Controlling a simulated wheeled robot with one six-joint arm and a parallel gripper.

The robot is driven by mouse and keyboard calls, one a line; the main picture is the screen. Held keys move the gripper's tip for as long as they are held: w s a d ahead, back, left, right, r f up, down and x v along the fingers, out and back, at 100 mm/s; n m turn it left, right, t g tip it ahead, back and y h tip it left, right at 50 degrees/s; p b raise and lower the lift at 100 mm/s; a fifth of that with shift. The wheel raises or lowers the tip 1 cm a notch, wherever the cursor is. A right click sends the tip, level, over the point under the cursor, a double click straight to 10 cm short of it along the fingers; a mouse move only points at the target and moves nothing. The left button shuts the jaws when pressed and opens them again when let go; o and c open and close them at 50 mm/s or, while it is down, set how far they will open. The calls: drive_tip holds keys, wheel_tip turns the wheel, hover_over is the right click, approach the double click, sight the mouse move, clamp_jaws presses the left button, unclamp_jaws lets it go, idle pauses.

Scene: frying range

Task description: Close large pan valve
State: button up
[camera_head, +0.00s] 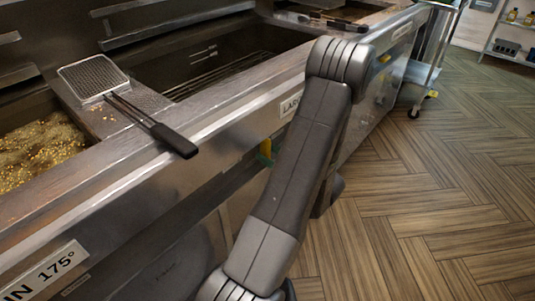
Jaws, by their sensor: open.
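The range front carries a label reading "LAR" (290,105), the rest hidden behind my arm. My arm rises from the bottom, bends at the top and comes down behind itself along the range front. My gripper is hidden behind the arm, so its distance from the valve cannot be seen. The large pan (225,62) is the dark open basin behind the label, with a wire rack inside.
A skimmer (95,78) with a black handle rests across the divider, its handle over the front edge. Bubbling oil (40,152) fills the left basin, above a "175°" label (45,274). A wheeled cart (432,60) stands beyond the range. The wooden floor (430,190) at right is clear.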

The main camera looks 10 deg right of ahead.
drive_tip(key=shift+w+a, duration=0.3)
drive_tip(key=shift+w, duration=0.15)
clamp_jaws()
